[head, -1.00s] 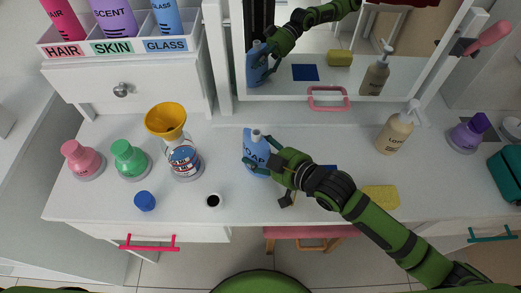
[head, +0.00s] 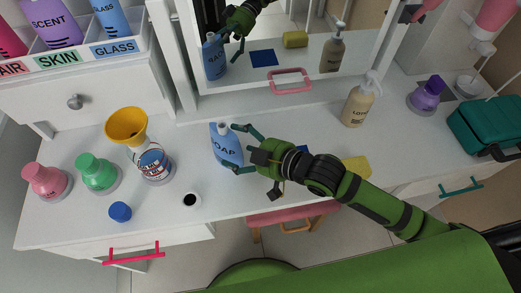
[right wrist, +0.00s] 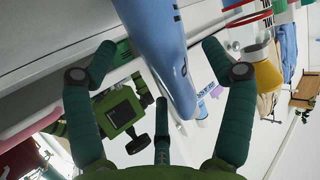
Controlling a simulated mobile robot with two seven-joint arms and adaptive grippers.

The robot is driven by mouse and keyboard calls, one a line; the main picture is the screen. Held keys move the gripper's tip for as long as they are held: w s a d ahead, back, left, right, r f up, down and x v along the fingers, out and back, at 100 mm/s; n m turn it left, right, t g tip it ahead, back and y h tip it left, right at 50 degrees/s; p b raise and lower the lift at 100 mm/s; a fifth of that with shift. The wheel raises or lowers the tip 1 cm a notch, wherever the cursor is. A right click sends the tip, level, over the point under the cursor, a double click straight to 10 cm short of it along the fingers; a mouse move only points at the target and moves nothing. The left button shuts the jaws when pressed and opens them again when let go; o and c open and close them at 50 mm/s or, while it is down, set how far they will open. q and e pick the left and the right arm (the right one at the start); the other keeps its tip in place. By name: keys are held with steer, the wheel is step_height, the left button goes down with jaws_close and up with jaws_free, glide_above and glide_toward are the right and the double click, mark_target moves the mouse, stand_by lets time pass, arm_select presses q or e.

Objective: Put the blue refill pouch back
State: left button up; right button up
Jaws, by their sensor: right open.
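The blue refill pouch (head: 225,150), lettered SOAP, stands on the white table top. My right gripper (head: 238,148) is open just to its right, its two fingers spread at the pouch's near and far sides. In the right wrist view the pouch (right wrist: 165,40) lies between the spread fingers (right wrist: 158,60) without visible contact. My left gripper is not in view. The labelled bin rack (head: 75,50) at the upper left holds a red, a purple and a blue pouch over the HAIR, SKIN and GLASS labels.
A blue cap (head: 120,211) lies in front. A lotion pump bottle (head: 358,102) stands right. A mirror (head: 300,60) rises behind.

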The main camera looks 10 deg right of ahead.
steer(key=v, duration=0.8)
